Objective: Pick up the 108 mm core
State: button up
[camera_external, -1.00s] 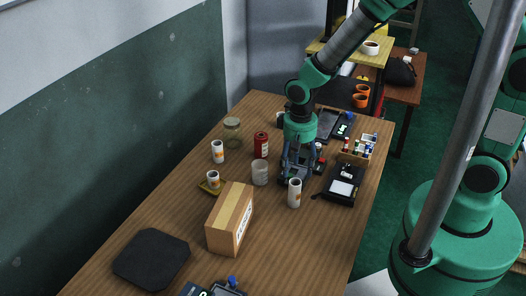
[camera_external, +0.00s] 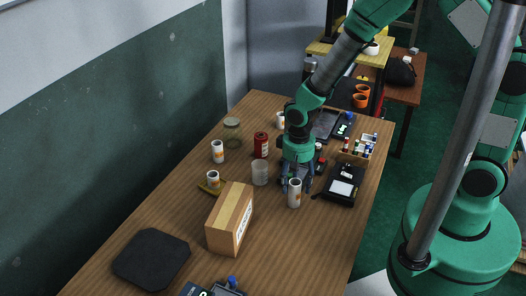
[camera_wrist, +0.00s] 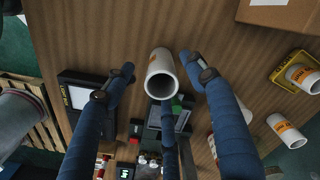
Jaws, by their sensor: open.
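A tall white core (camera_external: 294,193) with an orange label stands upright on the table, directly at my gripper (camera_external: 298,184). In the wrist view this core (camera_wrist: 161,76) shows its open top, between two blue fingers of my gripper (camera_wrist: 157,66), with a third finger beyond it. The fingers are spread and not closed on it. Other similar white cores stand at the back (camera_external: 280,121), at the left (camera_external: 217,152) and, shorter, by a yellow item (camera_external: 212,179).
A cardboard box (camera_external: 230,218) stands in front and left of my gripper. A black device (camera_external: 342,187) lies on the right. The table (camera_external: 285,250) is bare at the front right.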

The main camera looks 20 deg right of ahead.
aim_at(294, 195)
jog(key=shift+f, duration=0.6)
jog(key=shift+f, duration=0.15)
jog(key=shift+w+f+b, duration=0.1)
jog(key=shift+f+b, duration=0.7)
jog(key=shift+f, duration=1.65)
jog(key=c, duration=1.3)
jog(key=shift+r, duration=0.2)
